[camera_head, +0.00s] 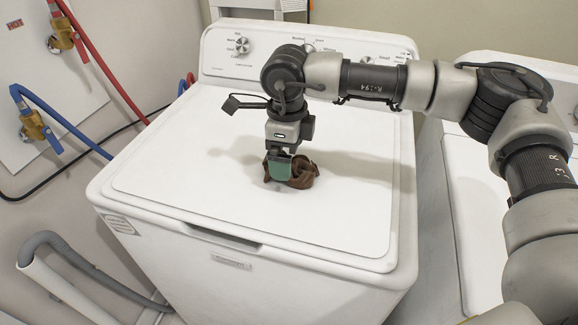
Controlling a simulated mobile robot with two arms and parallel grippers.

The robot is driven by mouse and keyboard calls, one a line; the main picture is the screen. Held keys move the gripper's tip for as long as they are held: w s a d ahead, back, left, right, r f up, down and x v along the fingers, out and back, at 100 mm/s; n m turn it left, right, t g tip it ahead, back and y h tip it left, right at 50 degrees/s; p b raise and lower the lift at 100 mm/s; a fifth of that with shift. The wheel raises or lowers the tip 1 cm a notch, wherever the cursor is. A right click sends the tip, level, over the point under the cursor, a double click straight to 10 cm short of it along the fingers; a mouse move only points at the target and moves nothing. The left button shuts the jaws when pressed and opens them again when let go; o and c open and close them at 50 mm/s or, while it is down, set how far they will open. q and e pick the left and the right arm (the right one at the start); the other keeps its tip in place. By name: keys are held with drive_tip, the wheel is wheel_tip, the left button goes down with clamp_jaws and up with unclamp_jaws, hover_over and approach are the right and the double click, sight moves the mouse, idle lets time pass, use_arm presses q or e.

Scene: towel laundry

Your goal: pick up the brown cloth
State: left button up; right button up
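The brown cloth (302,174) lies crumpled in a small heap on the closed white lid of the washing machine (180,170). My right gripper (279,170) points straight down at the cloth's left part. One green fingertip pad shows in front of the cloth and covers some of it. The other finger is hidden behind, so I cannot tell whether the gripper is closed on the cloth. The cloth appears to rest on the lid. My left gripper is not in view.
The control panel with knobs (242,45) stands at the back of the washer. A second white machine (470,220) is at the right, behind my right arm. Red and blue hoses (62,128) and a grey drain hose (85,262) run at the left. The lid around the cloth is clear.

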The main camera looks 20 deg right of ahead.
drive_tip(key=f, duration=0.4)
drive_tip(key=shift+s+d+f+p, duration=0.1)
drive_tip(key=shift+d+p, duration=0.15)
drive_tip(key=shift+p, duration=0.05)
drive_tip(key=c, duration=1)
